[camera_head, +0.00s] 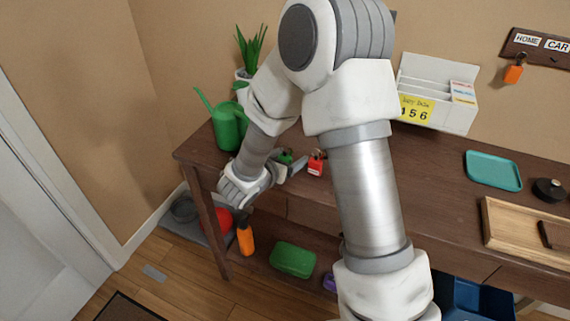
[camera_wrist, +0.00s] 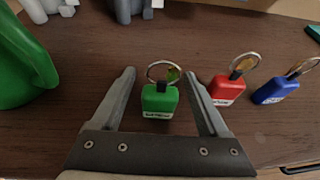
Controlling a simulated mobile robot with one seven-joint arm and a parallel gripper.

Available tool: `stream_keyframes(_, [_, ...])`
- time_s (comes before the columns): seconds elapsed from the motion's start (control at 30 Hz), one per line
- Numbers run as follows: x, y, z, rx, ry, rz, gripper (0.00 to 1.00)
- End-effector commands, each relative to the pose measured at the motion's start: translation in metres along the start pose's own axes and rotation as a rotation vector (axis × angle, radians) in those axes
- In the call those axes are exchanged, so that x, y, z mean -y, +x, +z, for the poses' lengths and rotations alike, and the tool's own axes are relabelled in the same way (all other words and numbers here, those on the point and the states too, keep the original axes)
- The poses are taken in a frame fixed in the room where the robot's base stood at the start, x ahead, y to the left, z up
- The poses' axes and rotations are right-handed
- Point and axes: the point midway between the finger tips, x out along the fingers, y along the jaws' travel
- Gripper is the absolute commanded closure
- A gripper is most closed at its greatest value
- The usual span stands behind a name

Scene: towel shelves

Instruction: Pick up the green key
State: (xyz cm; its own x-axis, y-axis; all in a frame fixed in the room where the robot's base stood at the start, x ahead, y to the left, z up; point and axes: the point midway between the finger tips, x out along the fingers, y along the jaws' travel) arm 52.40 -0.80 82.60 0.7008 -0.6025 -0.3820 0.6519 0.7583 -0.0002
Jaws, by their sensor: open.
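The green key (camera_wrist: 158,100) lies on the brown table with its metal ring toward the far side. In the wrist view my gripper (camera_wrist: 160,75) is open, with one finger on each side of the green key and a gap on both sides. The right finger is between the green key and a red key (camera_wrist: 227,88). In the head view the green key (camera_head: 284,158) shows partly behind my arm, and my gripper (camera_head: 285,170) is near the left end of the table.
A blue key (camera_wrist: 276,91) lies right of the red one. A green watering can (camera_head: 228,128) and a potted plant (camera_head: 250,52) stand at the left. A white letter rack (camera_head: 440,105), teal tray (camera_head: 493,170) and wooden tray (camera_head: 500,238) are farther right.

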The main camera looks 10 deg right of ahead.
Motion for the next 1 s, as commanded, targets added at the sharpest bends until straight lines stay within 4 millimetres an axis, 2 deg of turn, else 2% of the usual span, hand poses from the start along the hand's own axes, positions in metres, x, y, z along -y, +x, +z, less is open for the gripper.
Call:
stream_keyframes(0.23, [-0.0001, 0.0021, 0.0005, 0.0, -0.001, 0.001, 0.22])
stream_keyframes(0.27, [-0.0001, 0.0021, 0.0005, 0.0, -0.001, 0.001, 0.26])
stream_keyframes(0.67, [-0.0001, 0.0018, 0.0004, 0.0, -0.001, 0.001, 0.98])
stream_keyframes(1.0, [-0.0002, 0.0004, 0.0041, 0.001, 0.0, 0.001, 1.0])
